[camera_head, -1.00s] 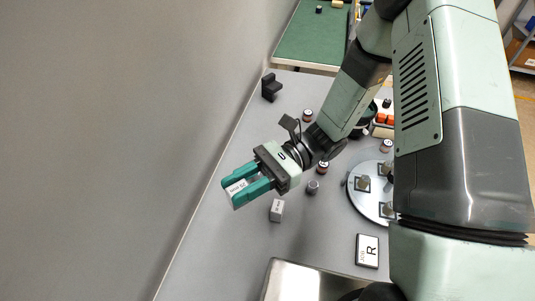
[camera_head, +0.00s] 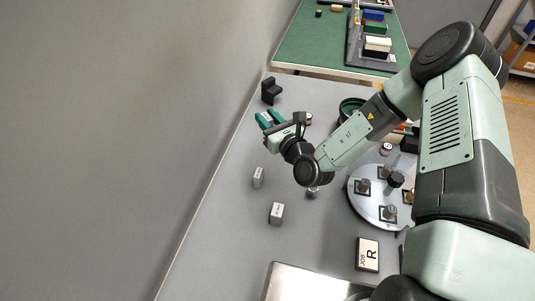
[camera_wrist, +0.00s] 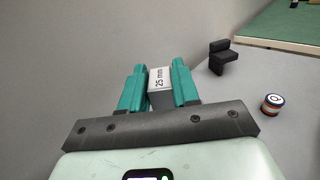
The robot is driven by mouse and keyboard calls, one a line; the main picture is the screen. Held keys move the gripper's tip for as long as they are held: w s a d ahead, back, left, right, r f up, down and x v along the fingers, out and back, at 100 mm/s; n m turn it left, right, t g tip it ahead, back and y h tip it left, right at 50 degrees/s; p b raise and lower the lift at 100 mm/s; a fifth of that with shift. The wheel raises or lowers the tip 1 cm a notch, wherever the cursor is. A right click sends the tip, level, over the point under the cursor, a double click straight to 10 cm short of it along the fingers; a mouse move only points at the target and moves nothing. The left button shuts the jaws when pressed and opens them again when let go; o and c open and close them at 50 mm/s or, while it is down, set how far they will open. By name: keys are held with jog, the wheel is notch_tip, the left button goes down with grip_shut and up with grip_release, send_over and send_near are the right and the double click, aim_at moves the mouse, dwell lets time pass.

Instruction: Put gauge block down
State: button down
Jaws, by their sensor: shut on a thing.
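My gripper (camera_head: 268,118) is at the upper left of the bench in the head view. Its teal fingers (camera_wrist: 158,70) are shut on a pale grey gauge block (camera_wrist: 160,80) marked "25 mm". The block sits between the two fingers, its labelled face showing in the wrist view. In the head view only a small light patch of it shows between the fingers. I cannot tell whether its lower side touches the bench. Two other pale blocks stand on the bench, one (camera_head: 258,177) below my gripper in the picture and one (camera_head: 276,213) lower still.
A black stepped block (camera_head: 271,91) stands just beyond my gripper; it shows in the wrist view (camera_wrist: 222,57). A banded cylinder (camera_wrist: 272,104) stands to the right. A round plate with fixtures (camera_head: 373,207), a "R" card (camera_head: 367,254) and a metal tray (camera_head: 300,284) occupy the bench's right and near parts.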

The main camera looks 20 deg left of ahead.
notch_tip(320, 180, down, 10)
jog(key=shift+r, duration=0.25)
dwell(0.3)
jog(key=shift+f, duration=0.6)
jog(key=c, duration=0.8)
grip_release()
jog(key=shift+r, duration=0.1)
